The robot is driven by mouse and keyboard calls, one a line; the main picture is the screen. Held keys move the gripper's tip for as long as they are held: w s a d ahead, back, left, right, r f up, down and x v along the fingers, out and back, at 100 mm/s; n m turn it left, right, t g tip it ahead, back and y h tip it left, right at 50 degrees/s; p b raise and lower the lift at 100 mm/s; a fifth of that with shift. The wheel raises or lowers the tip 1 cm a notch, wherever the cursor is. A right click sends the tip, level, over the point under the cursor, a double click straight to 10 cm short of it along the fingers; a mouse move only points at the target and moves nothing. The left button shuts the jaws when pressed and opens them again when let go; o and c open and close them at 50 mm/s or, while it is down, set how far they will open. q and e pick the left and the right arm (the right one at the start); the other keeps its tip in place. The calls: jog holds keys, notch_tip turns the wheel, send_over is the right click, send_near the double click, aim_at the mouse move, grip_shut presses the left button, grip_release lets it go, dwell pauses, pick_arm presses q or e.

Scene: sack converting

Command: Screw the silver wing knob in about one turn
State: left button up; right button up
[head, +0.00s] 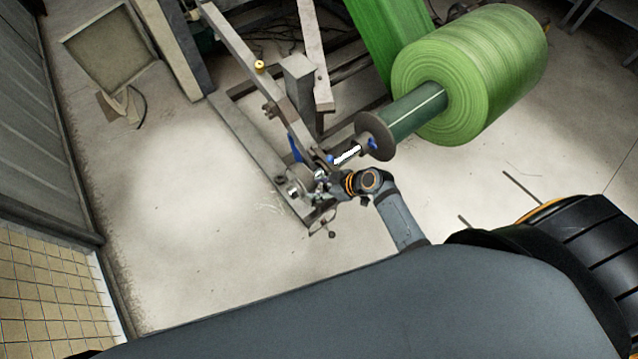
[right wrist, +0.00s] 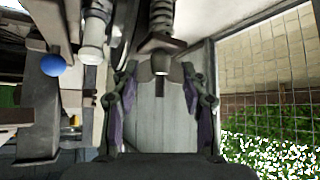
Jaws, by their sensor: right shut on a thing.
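My right gripper (head: 309,190) is at the lower end of the machine's slanted steel frame. In the right wrist view its two fingers (right wrist: 159,76) come up on either side of the silver wing knob (right wrist: 160,45), and they are shut on it. The knob sits at the end of a threaded screw (right wrist: 161,15), with a short round stub pointing toward the wrist. In the head view the knob is too small and too covered by the gripper to make out. My left gripper is in neither view.
A blue ball handle (right wrist: 53,65) and a pale rod (right wrist: 92,40) stand left of the fingers. In the head view a big green film roll (head: 475,70) on its shaft is at upper right. The slanted steel frame (head: 240,50) rises behind. Floor (head: 190,220) at left is clear.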

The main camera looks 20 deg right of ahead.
jog(key=m+h+p, duration=0.1)
jog(key=m+t+p, duration=0.1)
jog(key=m+t+h+p, duration=0.1)
jog(key=m+p, duration=0.1)
jog(key=shift+r+h, duration=0.25)
jog(key=shift+h, duration=0.05)
jog(key=shift+f+m+t+h+p, duration=0.15)
jog(key=shift+m+h+p, duration=0.3)
jog(key=shift+m+p, duration=0.3)
jog(key=shift+f+m+t+h+p, duration=0.15)
jog(key=shift+m+h+p, duration=0.3)
jog(key=shift+m+p, duration=0.25)
jog(key=o, duration=1.2)
jog(key=shift+c, duration=0.2)
